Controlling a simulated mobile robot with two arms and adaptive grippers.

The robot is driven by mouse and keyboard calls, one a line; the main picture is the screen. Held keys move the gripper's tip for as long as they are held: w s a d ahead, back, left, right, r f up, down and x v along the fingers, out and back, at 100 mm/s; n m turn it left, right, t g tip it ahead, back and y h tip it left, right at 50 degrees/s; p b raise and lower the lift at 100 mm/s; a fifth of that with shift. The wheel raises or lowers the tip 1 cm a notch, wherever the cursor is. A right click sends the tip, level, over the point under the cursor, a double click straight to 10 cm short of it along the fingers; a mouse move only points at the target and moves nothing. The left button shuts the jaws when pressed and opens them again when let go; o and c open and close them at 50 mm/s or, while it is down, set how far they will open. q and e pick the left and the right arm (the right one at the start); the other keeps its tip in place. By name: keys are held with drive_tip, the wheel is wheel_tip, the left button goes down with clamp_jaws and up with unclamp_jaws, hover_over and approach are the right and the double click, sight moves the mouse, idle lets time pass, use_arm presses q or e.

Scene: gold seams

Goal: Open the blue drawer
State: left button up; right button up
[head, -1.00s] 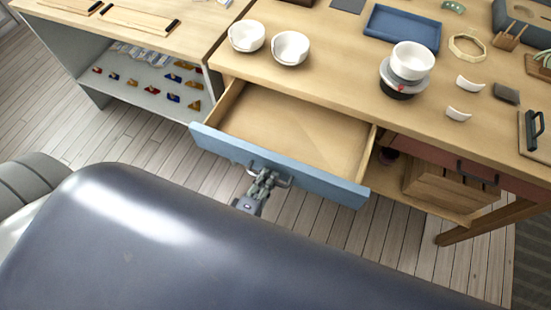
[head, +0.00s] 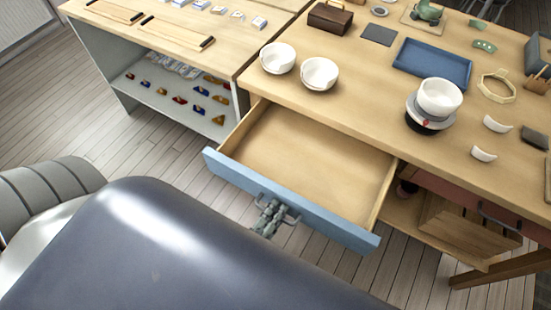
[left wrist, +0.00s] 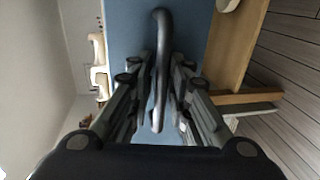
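The blue drawer (head: 325,219) is pulled well out from under the wooden table, and its inside (head: 305,160) looks empty. Its dark bar handle (head: 290,217) is on the blue front, and it also shows in the left wrist view (left wrist: 161,60). My left gripper (head: 270,212) is at the handle, with its fingers (left wrist: 163,75) on both sides of the bar and closed about it. The exact contact at the fingertips is partly hidden. My right gripper is not in view.
The table (head: 375,115) bears white bowls (head: 320,74), a blue tray (head: 432,62) and a stacked cup (head: 439,97). A red drawer (head: 470,200) is at the right. A shelf (head: 170,95) stands at the left. Bare floor shows around the drawer.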

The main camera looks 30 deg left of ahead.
use_arm(q)
drive_tip(key=s+r, duration=0.2)
drive_tip(key=s, duration=0.9)
drive_tip(key=shift+s+a+r, duration=0.2)
drive_tip(key=shift+s, duration=0.2)
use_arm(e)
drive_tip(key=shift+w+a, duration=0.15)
